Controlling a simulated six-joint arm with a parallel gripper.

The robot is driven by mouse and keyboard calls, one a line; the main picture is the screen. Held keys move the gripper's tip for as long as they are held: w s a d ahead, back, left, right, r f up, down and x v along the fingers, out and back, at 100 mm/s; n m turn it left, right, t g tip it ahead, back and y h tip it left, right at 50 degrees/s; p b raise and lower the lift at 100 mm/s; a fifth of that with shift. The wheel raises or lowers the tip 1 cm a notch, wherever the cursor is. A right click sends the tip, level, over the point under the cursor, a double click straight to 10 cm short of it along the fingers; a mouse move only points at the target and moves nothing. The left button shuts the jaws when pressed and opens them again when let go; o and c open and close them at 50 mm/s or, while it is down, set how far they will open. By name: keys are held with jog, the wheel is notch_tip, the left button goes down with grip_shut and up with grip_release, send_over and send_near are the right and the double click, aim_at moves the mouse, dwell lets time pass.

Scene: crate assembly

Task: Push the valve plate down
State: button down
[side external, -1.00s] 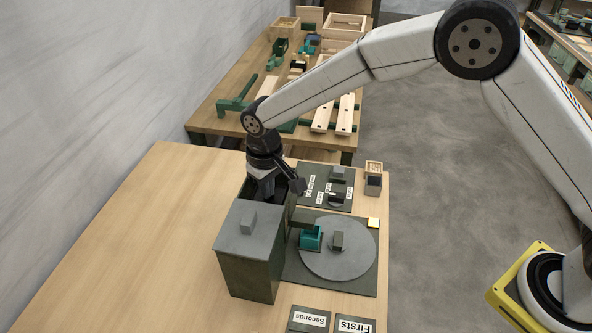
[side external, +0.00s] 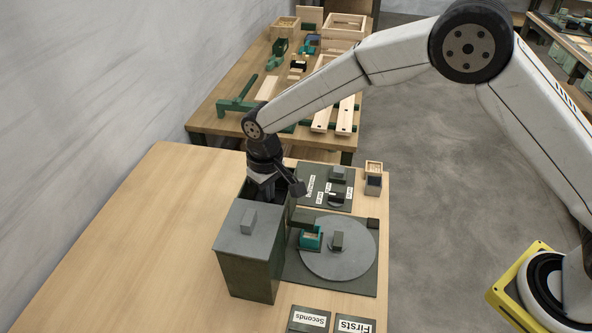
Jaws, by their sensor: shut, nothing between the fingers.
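A dark spout (side external: 303,216) sticks out to the right from the box, over a teal cup (side external: 311,238). The cup stands on a round grey turntable (side external: 345,262), and something tan shows inside it.
A dark small square (side external: 373,223) sits at the turntable base's corner. Behind is a dark panel (side external: 340,206) with labels and blocks. Label plates "Seconds" (side external: 310,319) and "Firsts" (side external: 355,325) lie in front. The table's left side is clear.

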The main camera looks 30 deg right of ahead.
jog(key=shift+r, duration=0.1)
notch_tip(320, 180, up, 9)
dwell(1.3)
jog(key=shift+d, duration=0.15)
jog(key=s+d+m+t, duration=0.1)
jog(key=s+d, duration=0.3)
jog(key=d, duration=0.3)
jog(key=s+d+m, duration=0.1)
jog(key=s+d, duration=0.2)
jog(key=d, duration=0.4)
jog(key=s+d+f+m+t, duration=0.1)
jog(key=s+d+f, duration=0.1)
jog(key=s+d, duration=0.7)
jog(key=s, duration=0.4)
jog(key=shift+d+f+t, duration=0.2)
jog(key=shift+t, duration=0.1)
